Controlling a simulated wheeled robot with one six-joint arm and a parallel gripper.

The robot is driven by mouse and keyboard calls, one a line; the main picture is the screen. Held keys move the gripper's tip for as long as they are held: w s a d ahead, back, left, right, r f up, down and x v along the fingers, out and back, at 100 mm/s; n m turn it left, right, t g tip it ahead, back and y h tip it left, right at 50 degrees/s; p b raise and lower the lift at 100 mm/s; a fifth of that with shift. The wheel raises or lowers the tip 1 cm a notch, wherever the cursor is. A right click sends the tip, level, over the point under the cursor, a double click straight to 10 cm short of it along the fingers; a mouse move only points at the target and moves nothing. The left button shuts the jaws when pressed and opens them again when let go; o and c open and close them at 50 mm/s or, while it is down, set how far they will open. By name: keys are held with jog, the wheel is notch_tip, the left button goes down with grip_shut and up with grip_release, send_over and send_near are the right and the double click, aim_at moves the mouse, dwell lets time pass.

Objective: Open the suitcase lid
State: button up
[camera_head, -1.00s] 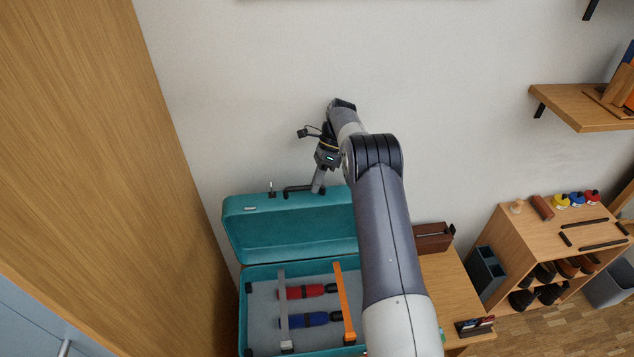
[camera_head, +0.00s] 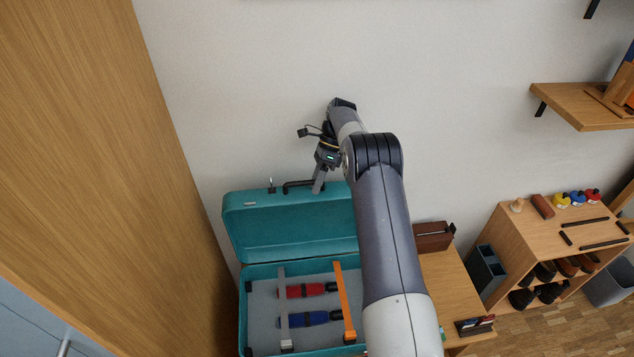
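The teal suitcase (camera_head: 243,316) stands open on the wooden table, its lid (camera_head: 290,228) raised and leaning back toward the wall. The lid's black handle (camera_head: 298,184) and a latch (camera_head: 271,185) are on its upper edge. My gripper (camera_head: 318,186) is at the lid's upper edge, at the right end of the handle. The fingers look close together, but whether they are shut or touch the handle is too small to tell. My arm hides the right part of the suitcase.
Inside the suitcase are a red tool (camera_head: 304,290), a blue tool (camera_head: 306,319), a grey strap (camera_head: 283,300) and an orange strap (camera_head: 346,303). A tall wooden panel (camera_head: 110,170) stands close on the left. A brown box (camera_head: 432,238) sits right of my arm.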

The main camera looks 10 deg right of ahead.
aim_at(290, 160)
notch_tip(290, 160, up, 10)
jog(key=b, duration=0.1)
jog(key=shift+b, duration=0.3)
